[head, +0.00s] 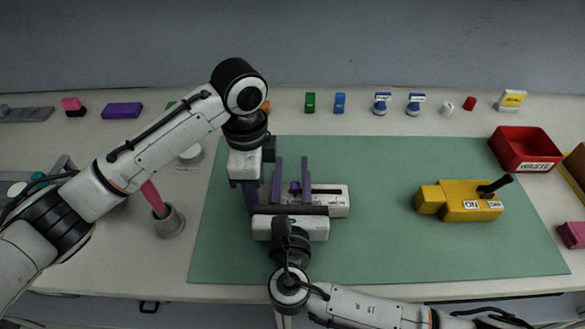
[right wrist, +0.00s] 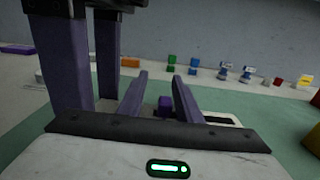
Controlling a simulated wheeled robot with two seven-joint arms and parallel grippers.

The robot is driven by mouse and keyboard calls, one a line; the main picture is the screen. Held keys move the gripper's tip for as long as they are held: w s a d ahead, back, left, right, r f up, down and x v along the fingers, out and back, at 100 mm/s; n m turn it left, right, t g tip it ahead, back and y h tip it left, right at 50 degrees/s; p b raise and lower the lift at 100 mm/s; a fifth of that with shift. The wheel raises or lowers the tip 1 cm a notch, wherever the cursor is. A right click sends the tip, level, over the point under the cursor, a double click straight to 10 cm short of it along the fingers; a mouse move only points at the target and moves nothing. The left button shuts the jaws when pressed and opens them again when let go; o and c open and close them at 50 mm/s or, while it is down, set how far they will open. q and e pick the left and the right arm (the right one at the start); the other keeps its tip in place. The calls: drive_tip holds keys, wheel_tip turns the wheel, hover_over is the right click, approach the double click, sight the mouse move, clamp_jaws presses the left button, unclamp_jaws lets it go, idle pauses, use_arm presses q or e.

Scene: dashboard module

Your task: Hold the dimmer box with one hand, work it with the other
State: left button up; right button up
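The dimmer box (head: 338,201) is a white box with a dark slot, lying on the green mat, partly hidden behind my right gripper. Its purple knob (head: 295,187) stands at the left part of the slot. My right gripper (head: 291,160) is open, its two purple fingers apart on either side of the knob; in the right wrist view the knob (right wrist: 165,103) shows between them with gaps. My left gripper (head: 258,190) points down at the box's left end. Its two fingers are apart in the right wrist view, but their tips are hidden, so I cannot tell whether they grip the box.
A yellow switch box (head: 455,205) with a black lever stands on the mat (head: 390,250) to the right. A red waste bin (head: 523,150) is at the back right. A grey cup (head: 170,222) with a pink item stands left. Several small items line the back. The mat's middle is clear.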

sight(292, 191)
drive_tip(key=s, duration=0.7)
drive_tip(key=shift+s, duration=0.3)
use_arm(q)
drive_tip(key=o, duration=1.5)
drive_tip(key=shift+c, duration=0.2)
drive_tip(key=shift+r, duration=0.1)
